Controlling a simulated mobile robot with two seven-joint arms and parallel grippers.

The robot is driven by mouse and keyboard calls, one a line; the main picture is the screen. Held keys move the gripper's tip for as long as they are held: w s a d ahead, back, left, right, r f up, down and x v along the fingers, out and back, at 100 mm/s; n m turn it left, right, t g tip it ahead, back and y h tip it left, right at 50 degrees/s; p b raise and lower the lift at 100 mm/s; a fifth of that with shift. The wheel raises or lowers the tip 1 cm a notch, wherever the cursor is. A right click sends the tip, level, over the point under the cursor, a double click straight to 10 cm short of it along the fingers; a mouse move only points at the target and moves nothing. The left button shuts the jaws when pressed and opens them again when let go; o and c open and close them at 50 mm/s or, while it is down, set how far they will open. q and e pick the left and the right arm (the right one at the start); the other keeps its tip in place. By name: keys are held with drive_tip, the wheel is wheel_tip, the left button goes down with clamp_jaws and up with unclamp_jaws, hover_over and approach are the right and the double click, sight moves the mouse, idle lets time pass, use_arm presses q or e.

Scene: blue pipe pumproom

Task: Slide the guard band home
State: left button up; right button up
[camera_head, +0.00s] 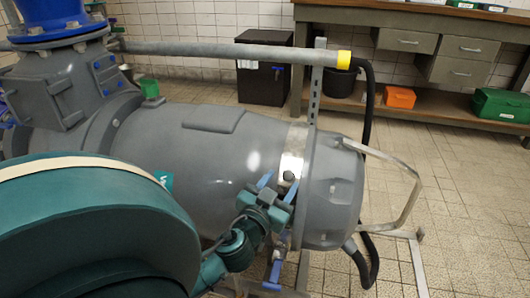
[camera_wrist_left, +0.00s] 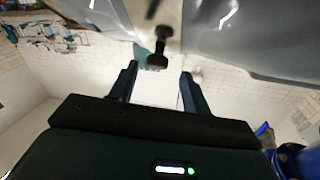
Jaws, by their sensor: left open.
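The guard band (camera_head: 293,146) is a bright metal strip around the grey pump casing (camera_head: 222,150), left of its rounded end cover (camera_head: 335,185). A dark knob (camera_head: 289,176) stands out from the band. My left gripper (camera_head: 277,182) is open beside the knob, its blue fingers pointing towards the band. In the left wrist view the knob (camera_wrist_left: 160,48) shows between and just beyond the tips of the open fingers (camera_wrist_left: 158,74); I cannot tell whether they touch it. The band's underside is hidden. My right gripper is not in view.
A grey pipe (camera_head: 230,50) with a yellow end (camera_head: 344,60) runs above the casing. A black hose (camera_head: 368,105) and a bent metal frame (camera_head: 412,185) stand around the right end. A workbench (camera_head: 420,25) is behind. Tiled floor at right is clear.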

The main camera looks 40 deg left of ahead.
use_arm(q)
drive_tip(key=b+v, duration=0.1)
drive_tip(key=v, duration=0.8)
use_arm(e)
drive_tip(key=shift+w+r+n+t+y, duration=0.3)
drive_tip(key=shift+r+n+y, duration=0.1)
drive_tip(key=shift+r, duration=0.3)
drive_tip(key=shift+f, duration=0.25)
